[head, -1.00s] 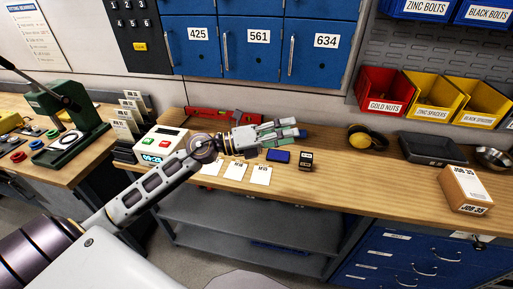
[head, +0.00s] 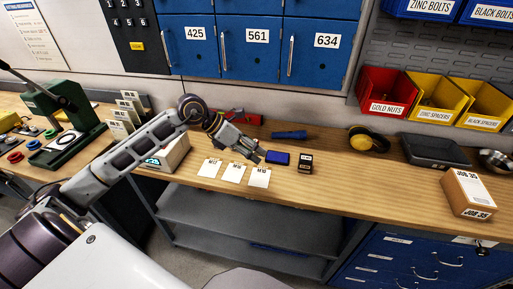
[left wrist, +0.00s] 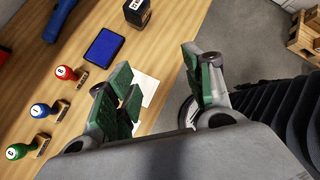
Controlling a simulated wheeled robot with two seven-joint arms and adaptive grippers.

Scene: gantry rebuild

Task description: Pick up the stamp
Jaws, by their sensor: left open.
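In the left wrist view three knobbed stamps stand in a row on the bench: a red stamp (left wrist: 65,73), a blue stamp (left wrist: 41,110) and a green stamp (left wrist: 17,150), each with a wooden block. Which one is meant I cannot tell. In the head view my left arm and hand hide them. My left gripper (head: 253,153) is tilted downward over the bench, open and empty. In the left wrist view its green-padded fingers (left wrist: 160,82) are spread, to the right of the stamps and apart from them. My right gripper is not in view.
A blue ink pad (head: 279,158) and a small dark box (head: 305,163) lie right of my left gripper. White cards (head: 234,173) lie at the front edge. A blue-handled tool (head: 289,135) lies behind. The bench right of the dark box is clear up to a carton (head: 467,193).

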